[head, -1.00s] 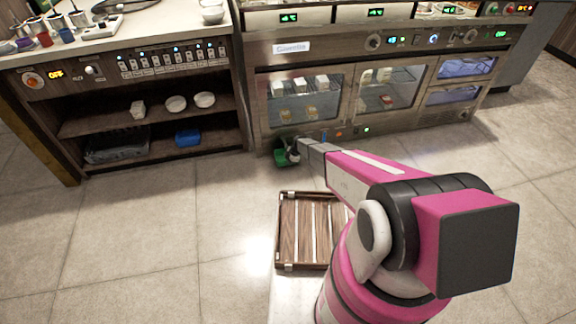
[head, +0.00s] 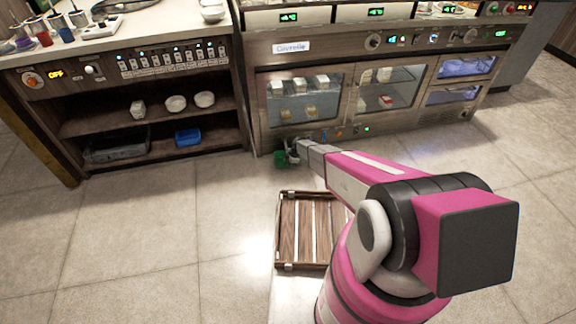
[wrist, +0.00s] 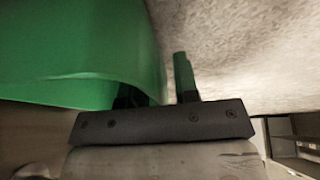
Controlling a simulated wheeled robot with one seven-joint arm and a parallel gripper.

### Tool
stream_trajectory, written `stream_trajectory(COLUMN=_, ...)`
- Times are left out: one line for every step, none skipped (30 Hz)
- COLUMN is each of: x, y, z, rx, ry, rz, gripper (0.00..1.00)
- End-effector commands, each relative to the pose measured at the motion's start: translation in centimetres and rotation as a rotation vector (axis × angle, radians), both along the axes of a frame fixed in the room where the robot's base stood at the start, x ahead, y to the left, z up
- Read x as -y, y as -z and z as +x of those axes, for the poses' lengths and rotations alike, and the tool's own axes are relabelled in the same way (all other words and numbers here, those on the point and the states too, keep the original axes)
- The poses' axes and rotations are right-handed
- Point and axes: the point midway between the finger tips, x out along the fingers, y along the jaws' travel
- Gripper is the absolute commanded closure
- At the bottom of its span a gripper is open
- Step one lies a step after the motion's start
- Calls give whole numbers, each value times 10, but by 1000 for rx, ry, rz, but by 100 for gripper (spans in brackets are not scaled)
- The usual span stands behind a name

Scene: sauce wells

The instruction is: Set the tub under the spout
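The green tub (head: 280,158) is at the end of my arm in the head view, low in front of the steel cabinet. It looks small there. In the wrist view the tub (wrist: 80,50) fills the upper left, and its wall lies at my gripper (wrist: 160,88). One finger is mostly hidden by the tub; the other stands just right of its wall. My gripper (head: 291,150) appears shut on the tub, which is held off the floor. I cannot make out a spout in either view.
The steel cabinet (head: 345,48) with glass doors stands close behind the tub. The wooden counter (head: 45,100) at left has a row of switches, and a blue tub (head: 188,138) on its lower shelf. A slatted wooden crate (head: 281,230) is beside my arm. The floor at left is clear.

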Motion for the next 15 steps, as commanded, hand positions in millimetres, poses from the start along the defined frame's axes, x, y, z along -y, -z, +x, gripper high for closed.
stream_trajectory(x=1, y=-3, z=0, rx=0, ry=0, rz=0, gripper=72)
stream_trajectory(x=2, y=-5, z=0, rx=0, ry=0, rz=0, gripper=72)
stream_trajectory(x=3, y=-8, z=0, rx=1, ry=0, rz=0, gripper=72)
stream_trajectory(x=4, y=-11, z=0, rx=1, ry=0, rz=0, gripper=72)
stream_trajectory(x=6, y=-15, z=0, rx=1, ry=0, rz=0, gripper=72)
stream_trajectory(x=8, y=-20, z=0, rx=1, ry=0, rz=0, gripper=72)
stream_trajectory(x=9, y=-24, z=0, rx=1, ry=0, rz=0, gripper=72)
stream_trajectory(x=11, y=-29, z=0, rx=1, ry=0, rz=0, gripper=72)
stream_trajectory(x=14, y=-35, z=0, rx=1, ry=0, rz=0, gripper=72)
stream_trajectory(x=16, y=-40, z=0, rx=1, ry=0, rz=0, gripper=72)
stream_trajectory(x=18, y=-46, z=0, rx=1, ry=0, rz=0, gripper=72)
stream_trajectory(x=21, y=-53, z=1, rx=1, ry=0, rz=0, gripper=72)
stream_trajectory(x=24, y=-59, z=1, rx=1, ry=0, rz=0, gripper=72)
stream_trajectory(x=26, y=-65, z=1, rx=0, ry=1, rz=0, gripper=72)
stream_trajectory(x=30, y=-73, z=2, rx=1, ry=2, rz=1, gripper=72)
